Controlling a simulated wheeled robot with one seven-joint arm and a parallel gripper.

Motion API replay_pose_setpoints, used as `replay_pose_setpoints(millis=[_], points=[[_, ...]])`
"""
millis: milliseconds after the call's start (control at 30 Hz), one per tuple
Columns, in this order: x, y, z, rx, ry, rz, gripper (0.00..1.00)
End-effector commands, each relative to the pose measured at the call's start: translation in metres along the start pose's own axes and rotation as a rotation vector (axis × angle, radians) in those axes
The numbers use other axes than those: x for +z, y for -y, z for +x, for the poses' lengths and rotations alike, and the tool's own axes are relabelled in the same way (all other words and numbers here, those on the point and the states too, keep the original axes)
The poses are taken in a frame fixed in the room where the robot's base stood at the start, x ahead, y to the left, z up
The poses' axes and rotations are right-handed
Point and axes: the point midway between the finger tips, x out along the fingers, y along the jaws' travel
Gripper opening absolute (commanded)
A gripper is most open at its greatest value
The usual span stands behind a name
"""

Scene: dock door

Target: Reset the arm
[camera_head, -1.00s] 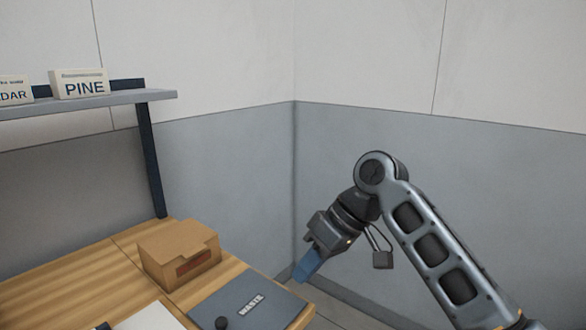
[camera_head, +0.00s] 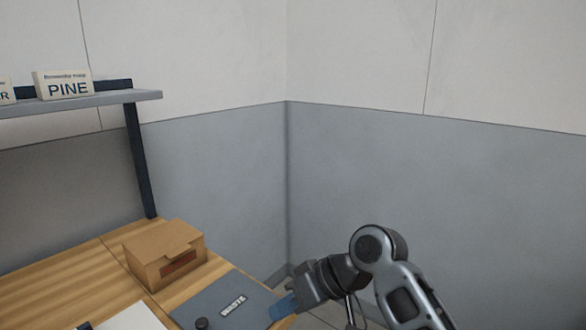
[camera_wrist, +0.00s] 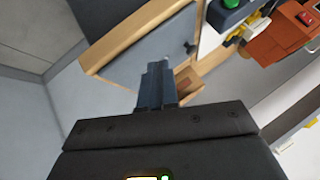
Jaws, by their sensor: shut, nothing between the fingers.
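My gripper (camera_head: 283,307) is at the lower middle of the head view, beside the right end of the wooden bench. Its blue fingers are together with nothing between them. They point to the lower left, near the edge of the grey WASTE lid (camera_head: 229,306); I cannot tell the height gap from this view. In the wrist view my gripper (camera_wrist: 156,72) points up the picture toward the bench end, with its fingers closed side by side.
A cardboard box (camera_head: 165,256) stands on the wooden bench (camera_head: 62,275) left of the lid. A white sheet (camera_head: 135,317) lies at the front. Grey walls meet in the corner behind; an orange object (camera_wrist: 288,38) shows in the wrist view.

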Motion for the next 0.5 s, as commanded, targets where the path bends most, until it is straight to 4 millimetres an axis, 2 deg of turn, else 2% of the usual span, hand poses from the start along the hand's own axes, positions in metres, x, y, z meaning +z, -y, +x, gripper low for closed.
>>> replay_pose_setpoints(millis=[100, 233, 500], points=[[0.023, 0.006, 0.024, 0.001, -0.089, 0.058, 0.00], [0.051, 0.011, 0.043, 0.025, -0.207, 0.131, 0.00], [0.122, 0.018, 0.058, 0.130, -0.422, 0.282, 0.00]])
